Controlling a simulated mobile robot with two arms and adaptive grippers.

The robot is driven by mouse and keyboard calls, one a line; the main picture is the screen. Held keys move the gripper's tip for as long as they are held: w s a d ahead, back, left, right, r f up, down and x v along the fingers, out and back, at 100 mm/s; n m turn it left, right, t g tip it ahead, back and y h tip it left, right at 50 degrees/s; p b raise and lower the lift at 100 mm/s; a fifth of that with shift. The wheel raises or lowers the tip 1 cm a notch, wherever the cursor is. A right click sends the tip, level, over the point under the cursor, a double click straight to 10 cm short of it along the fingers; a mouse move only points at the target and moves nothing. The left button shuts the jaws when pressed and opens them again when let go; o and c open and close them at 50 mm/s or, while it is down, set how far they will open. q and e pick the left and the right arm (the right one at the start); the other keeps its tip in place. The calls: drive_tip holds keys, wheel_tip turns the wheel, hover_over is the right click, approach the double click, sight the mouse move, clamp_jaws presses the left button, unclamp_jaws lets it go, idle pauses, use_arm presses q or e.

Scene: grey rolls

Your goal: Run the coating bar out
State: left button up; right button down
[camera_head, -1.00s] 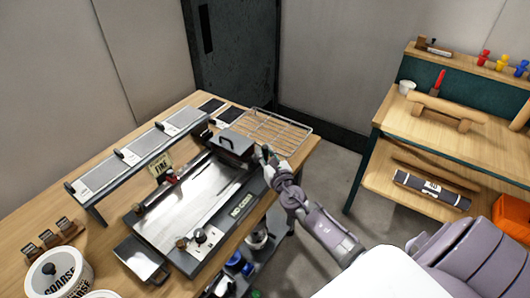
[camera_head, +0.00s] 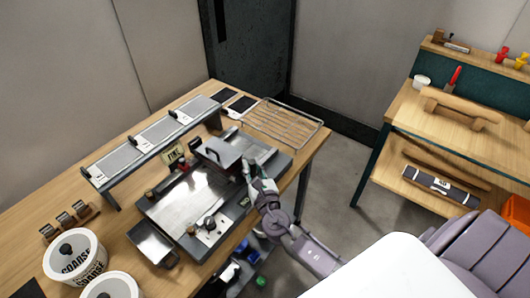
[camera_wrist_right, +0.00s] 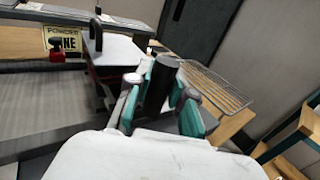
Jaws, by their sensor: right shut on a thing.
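The coater (camera_head: 190,205) stands on the wooden bench, with a pale shiny sheet on its bed. Its grey bar carriage (camera_head: 226,150), with a black loop handle on top, sits across the right part of the bed. The carriage also shows in the right wrist view (camera_wrist_right: 118,50). My right gripper (camera_head: 250,172) is at the carriage's near side. In the right wrist view its teal fingers (camera_wrist_right: 160,100) are closed around an upright dark round grip (camera_wrist_right: 160,80). The coating bar under the carriage is hidden. My left gripper is not in view.
A rack of grey plates (camera_head: 160,130) runs behind the coater, with a FINE sign (camera_head: 172,154) in front. A wire rack (camera_head: 283,122) lies to the right. COARSE tubs (camera_head: 75,258) stand front left, and a metal tray (camera_head: 152,243) is beside the coater.

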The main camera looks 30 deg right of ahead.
drive_tip(key=a, duration=0.1)
drive_tip(key=s+a, duration=0.1)
drive_tip(key=a, duration=0.1)
drive_tip(key=shift+s+a, duration=0.15)
drive_tip(key=shift+s, duration=0.05)
drive_tip(key=c, duration=1)
unclamp_jaws()
drive_tip(key=s, duration=0.4)
drive_tip(key=s+a, duration=0.1)
drive_tip(key=s, duration=0.3)
drive_tip(key=s+a, duration=0.1)
drive_tip(key=s, duration=0.2)
drive_tip(key=shift+s+a, duration=0.1)
drive_tip(key=shift+s, duration=0.3)
drive_tip(key=shift+f, duration=0.1)
